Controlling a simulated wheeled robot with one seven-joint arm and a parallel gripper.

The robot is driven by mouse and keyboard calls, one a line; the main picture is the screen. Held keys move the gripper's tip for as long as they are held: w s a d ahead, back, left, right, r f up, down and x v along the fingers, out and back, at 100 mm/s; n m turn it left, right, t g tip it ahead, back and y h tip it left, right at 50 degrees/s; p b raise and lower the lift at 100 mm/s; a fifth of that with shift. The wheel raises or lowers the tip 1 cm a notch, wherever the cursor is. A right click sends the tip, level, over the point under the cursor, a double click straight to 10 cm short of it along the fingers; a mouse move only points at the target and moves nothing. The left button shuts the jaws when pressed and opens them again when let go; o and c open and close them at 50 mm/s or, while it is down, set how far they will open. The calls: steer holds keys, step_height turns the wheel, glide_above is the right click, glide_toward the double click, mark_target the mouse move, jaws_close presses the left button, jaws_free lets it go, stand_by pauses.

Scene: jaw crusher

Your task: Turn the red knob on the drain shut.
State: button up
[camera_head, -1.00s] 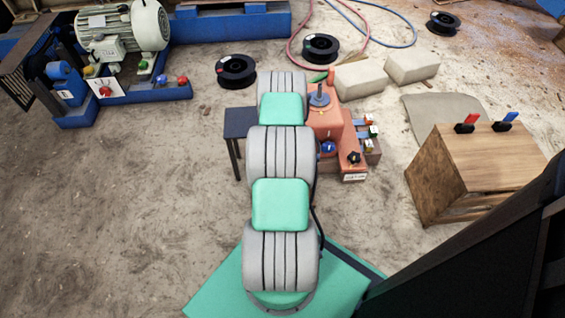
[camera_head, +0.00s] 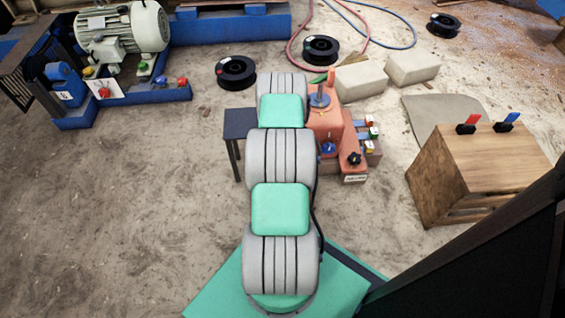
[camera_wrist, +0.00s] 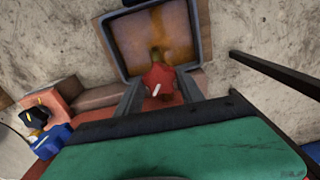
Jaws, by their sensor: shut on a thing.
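In the wrist view, the red knob (camera_wrist: 158,77) with a white pointer mark sits between the two dark fingers of my gripper (camera_wrist: 160,92). My gripper is shut on the knob. Just beyond it is a grey-rimmed rectangular basin (camera_wrist: 118,53) with a rusty, stained inside, which seems to belong to the drain. The white mark lies slanted in the picture. In the head view, my arm hides the gripper, the red knob and the drain.
An orange machine (camera_head: 326,122) stands just right of my arm, with a black knob (camera_head: 354,158) low on its front. A small dark table (camera_head: 239,122) is at its left. A wooden crate (camera_head: 436,185) stands further right.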

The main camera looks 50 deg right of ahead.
steer(key=o, duration=1.4)
step_height(320, 180, up, 8)
steer(key=p, duration=0.3)
steer(key=shift+f, duration=0.1)
